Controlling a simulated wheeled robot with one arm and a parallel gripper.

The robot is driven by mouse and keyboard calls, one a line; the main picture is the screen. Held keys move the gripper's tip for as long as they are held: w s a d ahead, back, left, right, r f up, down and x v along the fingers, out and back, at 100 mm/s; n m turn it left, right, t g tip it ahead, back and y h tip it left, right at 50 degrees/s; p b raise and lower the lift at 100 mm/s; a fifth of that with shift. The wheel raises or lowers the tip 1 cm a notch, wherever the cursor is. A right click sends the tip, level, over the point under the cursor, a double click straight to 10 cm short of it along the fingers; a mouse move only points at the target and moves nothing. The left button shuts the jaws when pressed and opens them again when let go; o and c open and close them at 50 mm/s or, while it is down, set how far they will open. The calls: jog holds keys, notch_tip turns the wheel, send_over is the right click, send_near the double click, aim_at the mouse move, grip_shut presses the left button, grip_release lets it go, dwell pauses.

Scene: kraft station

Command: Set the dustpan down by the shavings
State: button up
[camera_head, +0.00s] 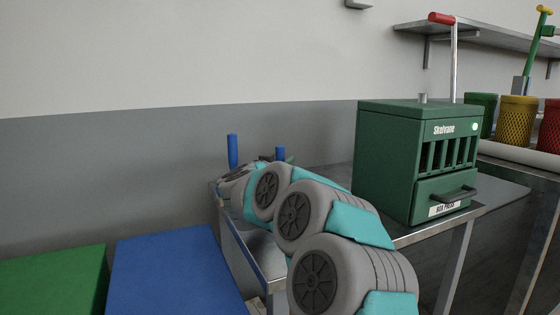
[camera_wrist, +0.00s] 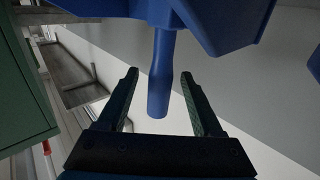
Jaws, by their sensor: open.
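The dustpan (camera_wrist: 215,18) is blue and fills the top of the wrist view. Its round handle (camera_wrist: 158,85) points down between the two fingers of my gripper (camera_wrist: 160,76). The fingers are spread, with visible gaps on both sides of the handle. In the head view my arm reaches to the far left end of a metal bench, and its end is mostly hidden behind the arm. Two upright blue pieces (camera_head: 232,150) show there; I cannot tell whether either belongs to the dustpan. I see no shavings in either view.
A green press box (camera_head: 388,155) with a drawer stands on the metal bench (camera_head: 408,238), right of my arm. A red-knobbed lever (camera_head: 441,18) rises behind it. Coloured baskets (camera_head: 517,120) stand farther right. Blue (camera_head: 172,272) and green (camera_head: 55,280) flat-topped blocks are at lower left.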

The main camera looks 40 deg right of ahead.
jog(key=shift+a, duration=0.1)
jog(key=v, duration=0.7)
jog(key=shift+s+a, duration=0.25)
